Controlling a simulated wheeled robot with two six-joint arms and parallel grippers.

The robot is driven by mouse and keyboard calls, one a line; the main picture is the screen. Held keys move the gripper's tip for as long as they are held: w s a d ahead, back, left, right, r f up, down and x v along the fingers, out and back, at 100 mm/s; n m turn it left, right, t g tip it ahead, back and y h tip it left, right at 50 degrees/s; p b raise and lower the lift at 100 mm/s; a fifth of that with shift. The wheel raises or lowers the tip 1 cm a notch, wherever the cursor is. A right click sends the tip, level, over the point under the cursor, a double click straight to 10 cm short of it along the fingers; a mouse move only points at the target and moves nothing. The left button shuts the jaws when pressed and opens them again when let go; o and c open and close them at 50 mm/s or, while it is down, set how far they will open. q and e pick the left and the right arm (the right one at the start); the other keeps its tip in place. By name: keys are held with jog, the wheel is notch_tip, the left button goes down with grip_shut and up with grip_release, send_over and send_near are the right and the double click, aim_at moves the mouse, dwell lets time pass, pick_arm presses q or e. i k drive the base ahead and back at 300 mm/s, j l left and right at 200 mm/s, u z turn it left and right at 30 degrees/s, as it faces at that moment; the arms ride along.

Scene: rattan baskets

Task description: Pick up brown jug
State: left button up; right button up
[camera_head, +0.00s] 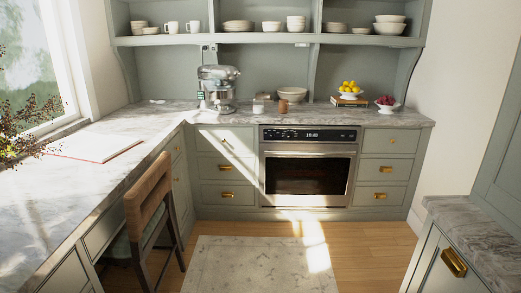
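A small brown vessel (283,107), which looks like the brown jug, stands upright on the back marble counter in the head view. It is left of the oven's right half and in front of a pale bowl (292,94). It is too small to make out a handle or spout. Small pale and brown items (259,104) stand just left of it. Neither of my grippers is in view.
The back counter (350,116) holds a silver stand mixer (217,88), a lemon bowl (350,88) and a red fruit bowl (387,104). An oven (307,172) sits below. A chair (147,207) stands left. The rug (262,264) area is clear. A counter corner (470,225) juts in right.

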aim_at(283, 105)
jog(key=i, duration=1.95)
